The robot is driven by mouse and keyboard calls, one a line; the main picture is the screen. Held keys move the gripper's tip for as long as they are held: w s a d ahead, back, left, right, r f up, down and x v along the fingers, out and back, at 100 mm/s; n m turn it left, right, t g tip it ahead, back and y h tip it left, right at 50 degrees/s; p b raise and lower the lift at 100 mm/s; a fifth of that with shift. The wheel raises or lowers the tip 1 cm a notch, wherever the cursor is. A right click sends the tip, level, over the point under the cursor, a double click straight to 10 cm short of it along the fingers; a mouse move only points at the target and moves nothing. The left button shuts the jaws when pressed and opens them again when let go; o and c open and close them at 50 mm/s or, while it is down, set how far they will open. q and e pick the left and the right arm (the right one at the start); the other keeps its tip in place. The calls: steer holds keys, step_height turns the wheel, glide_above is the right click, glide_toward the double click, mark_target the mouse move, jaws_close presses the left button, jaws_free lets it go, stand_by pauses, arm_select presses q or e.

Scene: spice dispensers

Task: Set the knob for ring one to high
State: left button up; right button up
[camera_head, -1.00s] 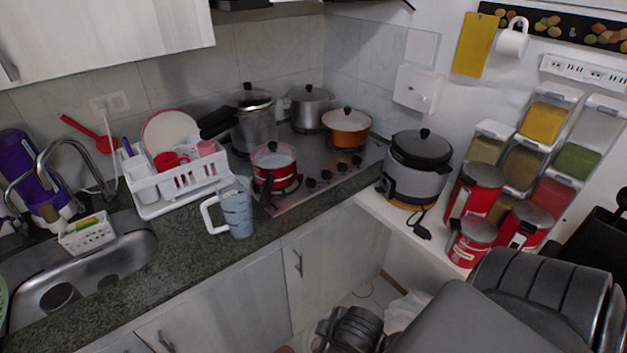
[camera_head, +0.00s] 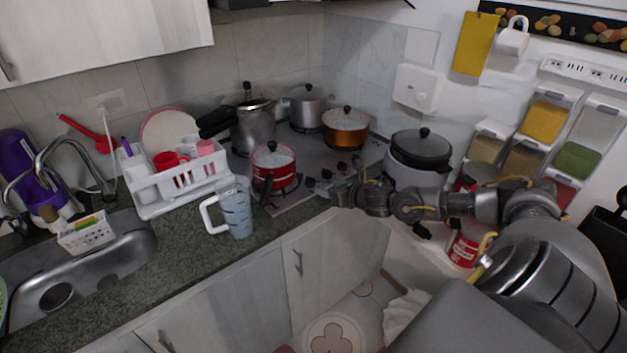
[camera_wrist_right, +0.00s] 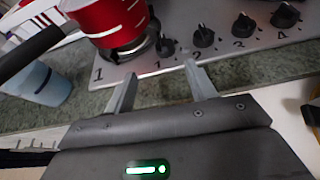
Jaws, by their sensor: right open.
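The stove (camera_head: 325,155) has a row of dark knobs on its front edge. The knob for ring one (camera_wrist_right: 165,46), with a "1" printed below it, is leftmost in the right wrist view and also shows in the head view (camera_head: 309,182). Its pointer setting is too small to read for sure. My right gripper (camera_wrist_right: 160,75) is open and empty. Its fingertips are in front of the stove's front edge, below knob one in the wrist view and apart from it. In the head view my right gripper (camera_head: 341,194) is right of knob one. My left gripper is not in view.
A red pot (camera_head: 273,168) sits on the burner left of knob one, its dark handle pointing forward. A blue jug (camera_head: 237,211) stands on the counter to the left. A rice cooker (camera_head: 419,160) and red cans (camera_head: 467,245) stand beside my right arm.

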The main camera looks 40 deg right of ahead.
mark_target(310, 179)
steer(key=shift+n, duration=0.3)
steer(key=x, duration=0.3)
steer(key=p+x, duration=0.1)
steer(key=x, duration=0.2)
steer(key=d+p+x, duration=0.1)
steer(key=x, duration=0.2)
steer(key=shift+w+r, duration=0.25)
steer(key=shift+w, duration=0.1)
steer(key=shift+w+f+p, duration=0.3)
steer(key=shift+w+f, duration=0.05)
steer(key=shift+w, duration=0.3)
steer(key=c, duration=1)
steer(key=shift+a+r+m+h, duration=0.1)
steer(key=shift+a+m+h, duration=0.2)
steer(key=shift+m+h, duration=0.7)
steer(key=m+h, duration=0.2)
steer(key=m+g+h, duration=0.1)
steer(key=h, duration=0.1)
steer(key=shift+w+a+m+g+h, duration=0.1)
steer(key=shift+m+g+h, duration=0.2)
steer(key=shift+m, duration=0.1)
